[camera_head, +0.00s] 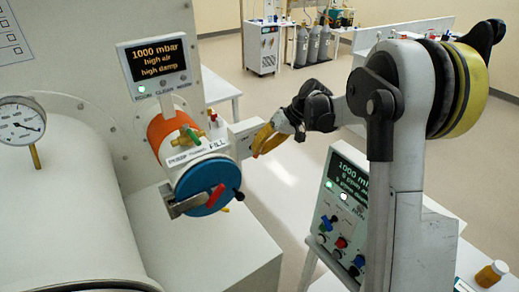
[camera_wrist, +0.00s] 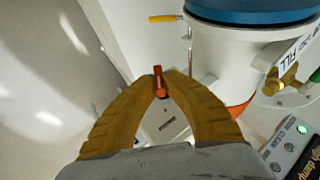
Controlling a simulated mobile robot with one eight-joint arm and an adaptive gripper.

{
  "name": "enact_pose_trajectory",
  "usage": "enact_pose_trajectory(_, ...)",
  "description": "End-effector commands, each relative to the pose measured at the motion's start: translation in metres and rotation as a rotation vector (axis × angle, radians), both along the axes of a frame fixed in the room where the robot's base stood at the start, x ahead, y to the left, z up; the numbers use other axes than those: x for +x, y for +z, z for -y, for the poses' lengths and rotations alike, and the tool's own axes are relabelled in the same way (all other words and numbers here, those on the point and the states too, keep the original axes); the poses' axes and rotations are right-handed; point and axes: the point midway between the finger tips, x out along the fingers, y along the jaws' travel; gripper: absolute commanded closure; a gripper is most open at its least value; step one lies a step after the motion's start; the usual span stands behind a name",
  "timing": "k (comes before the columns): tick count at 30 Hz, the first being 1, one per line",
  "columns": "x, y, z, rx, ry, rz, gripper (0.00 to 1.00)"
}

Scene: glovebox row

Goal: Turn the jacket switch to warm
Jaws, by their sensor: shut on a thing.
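My gripper (camera_head: 266,141) reaches in from the right, beside the small antechamber with the blue door (camera_head: 203,187). In the wrist view its two yellow fingers (camera_wrist: 160,86) meet around a small orange-red switch lever (camera_wrist: 158,74) on a white box face (camera_wrist: 152,118). I take this lever to be the jacket switch. A small dark label sits below it, too small to read, so I cannot tell its setting. In the head view the white box (camera_head: 244,132) shows behind the fingers, and the lever is hidden.
A display (camera_head: 157,56) above the antechamber reads 1000 mbar, high air, high damp. Valves (camera_head: 186,135) and a red door handle (camera_head: 217,196) stick out close by. A control panel (camera_head: 341,215) stands below my arm.

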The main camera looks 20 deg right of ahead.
Motion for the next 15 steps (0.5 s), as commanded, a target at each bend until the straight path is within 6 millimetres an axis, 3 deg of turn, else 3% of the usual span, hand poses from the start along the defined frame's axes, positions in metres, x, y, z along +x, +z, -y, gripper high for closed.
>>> enact_pose_trajectory(1,-0.0003,-0.0006,0.0,-0.001,0.0,-0.001,0.85)
enact_pose_trajectory(3,-0.0003,-0.0006,0.0,-0.001,0.0,-0.001,0.67)
enact_pose_trajectory(15,-0.0019,0.0069,0.0053,-0.001,-0.001,0.0,0.67)
